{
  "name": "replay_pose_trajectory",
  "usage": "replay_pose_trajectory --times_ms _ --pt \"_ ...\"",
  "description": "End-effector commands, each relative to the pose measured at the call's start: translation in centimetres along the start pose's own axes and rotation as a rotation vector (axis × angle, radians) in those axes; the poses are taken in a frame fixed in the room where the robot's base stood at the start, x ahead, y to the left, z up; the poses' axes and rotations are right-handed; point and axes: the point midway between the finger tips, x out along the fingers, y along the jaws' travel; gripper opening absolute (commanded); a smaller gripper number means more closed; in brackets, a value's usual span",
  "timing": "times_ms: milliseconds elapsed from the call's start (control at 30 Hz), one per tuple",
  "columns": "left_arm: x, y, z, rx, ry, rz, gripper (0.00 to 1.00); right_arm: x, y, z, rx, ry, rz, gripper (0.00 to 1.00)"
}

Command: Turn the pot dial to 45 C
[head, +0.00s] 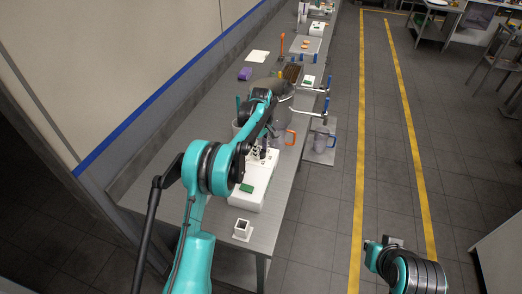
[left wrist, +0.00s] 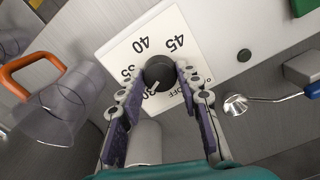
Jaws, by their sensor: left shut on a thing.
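The pot dial (left wrist: 160,72) is a black round knob on a white plate (left wrist: 118,42) in the left wrist view. The plate bears 30, 35, 40, 45 and OFF, seen turned over. The knob's pale mark points down-left, near the 30. My left gripper (left wrist: 166,84) is shut on the knob, one finger on each side; its fingers partly cover the 35 and the scale near OFF. In the head view, my left gripper (head: 262,150) is over the white unit (head: 247,200), and the dial is hidden there. My right arm shows at lower right without its fingers.
A clear jug with an orange handle (left wrist: 32,68) stands close to my left gripper. A small white holder (head: 242,229) stands near the table's front end. Grey floor is open to the right.

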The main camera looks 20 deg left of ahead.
Motion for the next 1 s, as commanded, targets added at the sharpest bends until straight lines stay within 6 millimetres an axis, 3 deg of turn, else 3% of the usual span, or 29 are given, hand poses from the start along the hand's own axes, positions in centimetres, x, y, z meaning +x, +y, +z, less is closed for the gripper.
replay_pose_trajectory --times_ms 1000 --pt "0.00 0.00 -0.04 0.963 0.001 0.000 0.05 0.18 0.00 0.13 0.000 0.000 0.000 0.00"
